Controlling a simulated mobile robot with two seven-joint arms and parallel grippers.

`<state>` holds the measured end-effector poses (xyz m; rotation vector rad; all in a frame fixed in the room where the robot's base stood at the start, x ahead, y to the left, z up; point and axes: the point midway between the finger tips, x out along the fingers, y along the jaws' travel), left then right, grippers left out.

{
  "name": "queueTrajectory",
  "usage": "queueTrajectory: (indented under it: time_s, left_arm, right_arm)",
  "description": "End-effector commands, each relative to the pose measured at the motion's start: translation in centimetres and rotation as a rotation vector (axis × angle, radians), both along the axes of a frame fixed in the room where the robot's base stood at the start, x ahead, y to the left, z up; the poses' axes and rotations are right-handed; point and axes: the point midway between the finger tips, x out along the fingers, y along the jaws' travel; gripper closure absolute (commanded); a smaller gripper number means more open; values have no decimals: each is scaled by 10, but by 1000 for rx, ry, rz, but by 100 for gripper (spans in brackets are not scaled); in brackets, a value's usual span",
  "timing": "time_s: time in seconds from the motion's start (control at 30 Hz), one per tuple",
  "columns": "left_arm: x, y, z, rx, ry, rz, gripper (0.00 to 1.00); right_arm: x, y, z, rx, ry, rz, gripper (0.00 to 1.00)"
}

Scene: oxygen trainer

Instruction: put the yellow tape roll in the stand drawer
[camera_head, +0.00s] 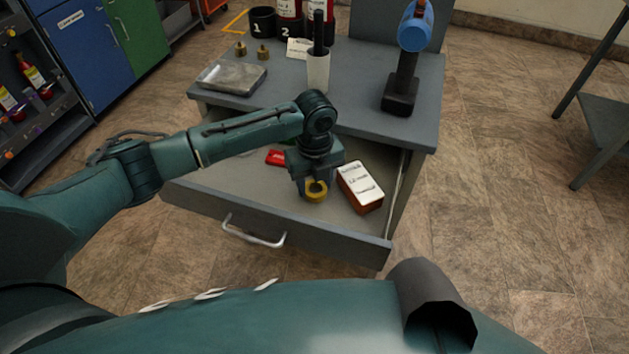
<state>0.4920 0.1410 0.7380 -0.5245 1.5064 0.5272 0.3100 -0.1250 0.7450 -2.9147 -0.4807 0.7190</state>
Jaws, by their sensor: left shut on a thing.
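The stand drawer (220,199) is pulled open below the grey stand top. My left gripper (316,190) points down over the inside of the open drawer and is shut on the yellow tape roll (316,196). The roll shows as a yellow ring at the fingertips. I cannot tell whether it touches the drawer floor. My right gripper does not show.
In the drawer, a red-brown box with a white label (360,187) lies just right of the roll, and a small red item (276,157) lies to the left. On the stand top (345,100) are a metal tray (231,77), a white cup (318,72) and a blue-and-black drill (408,60).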

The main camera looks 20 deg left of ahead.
Motion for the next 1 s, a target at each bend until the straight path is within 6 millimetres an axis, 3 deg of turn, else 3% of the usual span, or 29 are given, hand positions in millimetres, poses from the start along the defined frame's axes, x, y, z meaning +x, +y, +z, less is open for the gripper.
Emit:
queueTrajectory:
  time_s: [0.27, 0.3, 0.53, 0.83, 1.0]
  left_arm:
    - [0, 0, -2, 0, 0, 0, 78]
    - [0, 0, -2, 0, 0, 0, 54]
    - [0, 0, -2, 0, 0, 0, 36]
    - [0, 0, 1, 0, -1, 0, 34]
    - [1, 0, 23, -1, -3, 1, 34]
  right_arm:
    - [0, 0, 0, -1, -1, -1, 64]
    - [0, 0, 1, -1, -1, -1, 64]
    - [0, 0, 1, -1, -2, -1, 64]
    - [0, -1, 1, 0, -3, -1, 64]
    - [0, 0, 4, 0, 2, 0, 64]
